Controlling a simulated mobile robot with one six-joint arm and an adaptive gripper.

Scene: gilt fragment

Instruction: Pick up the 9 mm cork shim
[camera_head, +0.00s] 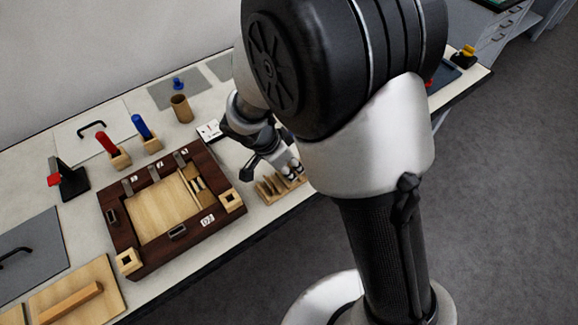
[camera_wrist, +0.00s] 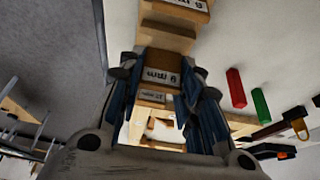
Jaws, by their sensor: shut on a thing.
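The 9 mm cork shim (camera_wrist: 161,61) is a brown block with a white label that reads upside down in the wrist view. It sits between the two blue-padded fingers of my gripper (camera_wrist: 166,72), which is shut on it. In the head view my gripper (camera_head: 291,170) is at a small light-wood slotted rack (camera_head: 266,197) near the table's front edge. My arm and fingers hide much of the rack there, and I cannot make out the shim. I cannot tell whether the shim is clear of the rack.
A dark wooden frame (camera_head: 150,260) with a pale panel (camera_head: 163,209) lies left of the rack. Red (camera_head: 107,143) and blue (camera_head: 142,127) handled tools stand behind it, with a brown cup (camera_head: 181,108). In the wrist view, red (camera_wrist: 236,88) and green (camera_wrist: 261,104) bars lie at the right.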

